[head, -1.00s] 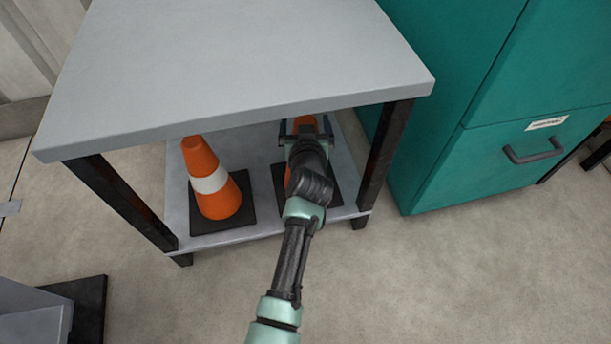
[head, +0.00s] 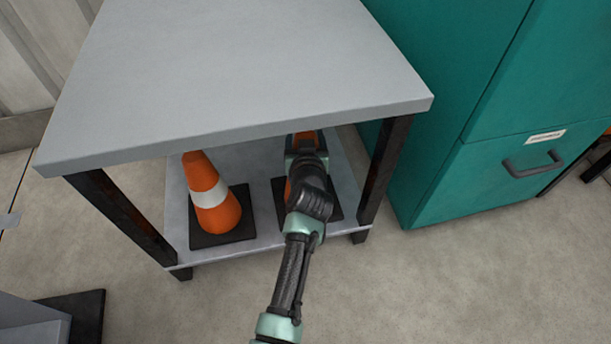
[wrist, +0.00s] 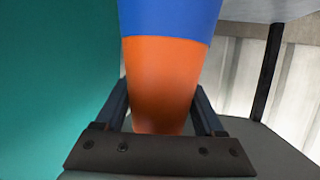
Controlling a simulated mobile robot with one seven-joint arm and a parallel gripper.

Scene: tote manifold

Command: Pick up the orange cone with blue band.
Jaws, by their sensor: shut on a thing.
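The orange cone with blue band (wrist: 164,80) fills the middle of the wrist view, its blue band at the top of the picture. My gripper (wrist: 164,110) has one finger on each side of the cone's orange part and is shut on it. In the head view the same cone (head: 305,138) stands on the right of the table's lower shelf, mostly hidden behind my gripper (head: 304,150) and wrist. Its blue band is hidden there. Its dark base partly shows around my arm.
An orange cone with a white band (head: 210,192) stands on the shelf to the left. The grey tabletop (head: 240,80) hangs close above, with dark legs (head: 385,170) at both front corners. A teal cabinet (head: 450,190) stands to the right. Floor in front is open.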

